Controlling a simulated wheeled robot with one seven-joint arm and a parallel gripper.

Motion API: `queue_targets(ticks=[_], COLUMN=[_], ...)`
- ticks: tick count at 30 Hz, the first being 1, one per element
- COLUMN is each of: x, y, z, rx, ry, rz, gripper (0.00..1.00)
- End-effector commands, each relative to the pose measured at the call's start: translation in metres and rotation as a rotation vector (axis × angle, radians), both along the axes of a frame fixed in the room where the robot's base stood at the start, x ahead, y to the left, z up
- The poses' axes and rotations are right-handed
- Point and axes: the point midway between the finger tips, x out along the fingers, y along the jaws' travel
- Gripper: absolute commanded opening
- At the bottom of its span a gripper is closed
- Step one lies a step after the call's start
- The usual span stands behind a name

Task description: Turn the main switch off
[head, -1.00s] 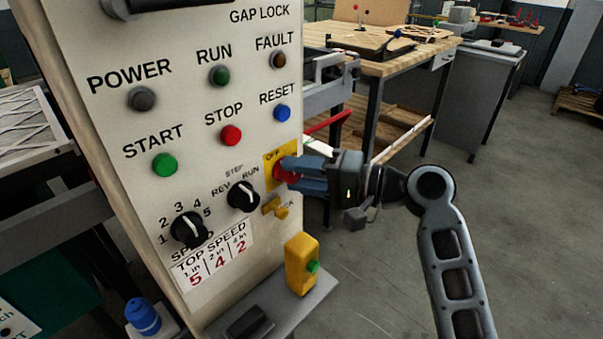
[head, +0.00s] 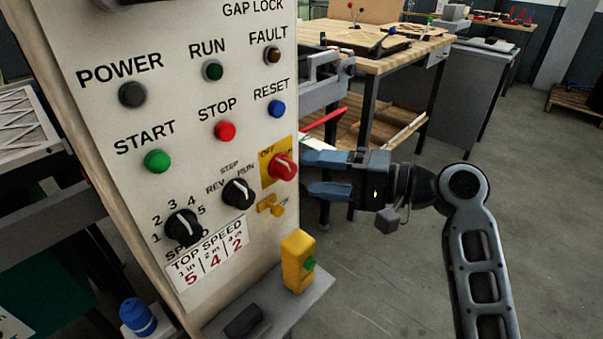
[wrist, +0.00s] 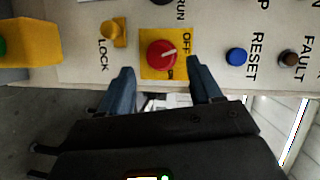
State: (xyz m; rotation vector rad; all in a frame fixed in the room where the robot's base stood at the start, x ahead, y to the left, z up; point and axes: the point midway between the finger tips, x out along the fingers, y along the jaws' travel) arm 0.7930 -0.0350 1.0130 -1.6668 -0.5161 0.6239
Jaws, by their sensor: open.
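The main switch is a red round knob (head: 283,166) on a yellow plate (head: 267,177) near the right edge of the panel. In the wrist view the knob (wrist: 161,55) shows a white pointer line, running toward the OFF lettering on the plate. My gripper (head: 308,172) is open and empty, just to the right of the knob and clear of it. In the wrist view the open fingers of my gripper (wrist: 160,68) stand on either side of the knob's line, with the knob in front of them. The second label on the plate is partly hidden.
The cream panel (head: 100,40) also has a black mode knob (head: 238,193), a yellow lock tab (head: 270,205), and a blue reset button (head: 277,108). A yellow box with a green button (head: 298,262) stands below. A wooden bench (head: 400,50) is behind; floor at right is free.

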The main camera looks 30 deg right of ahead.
Motion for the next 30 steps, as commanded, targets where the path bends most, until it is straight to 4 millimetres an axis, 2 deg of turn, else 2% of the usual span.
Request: queue_targets(ticks=[7,24,27,30], x=[-0.020,-0.021,-0.024,-0.031], y=[-0.016,-0.017,-0.016,-0.013], z=[0.003,0.003,-0.004,-0.025], rx=[0.000,-0.001,-0.008,-0.036], ry=[0.000,0.000,0.007,0.028], rz=[0.000,0.001,-0.012,-0.060], gripper=[0.64,0.64,0.64,0.64])
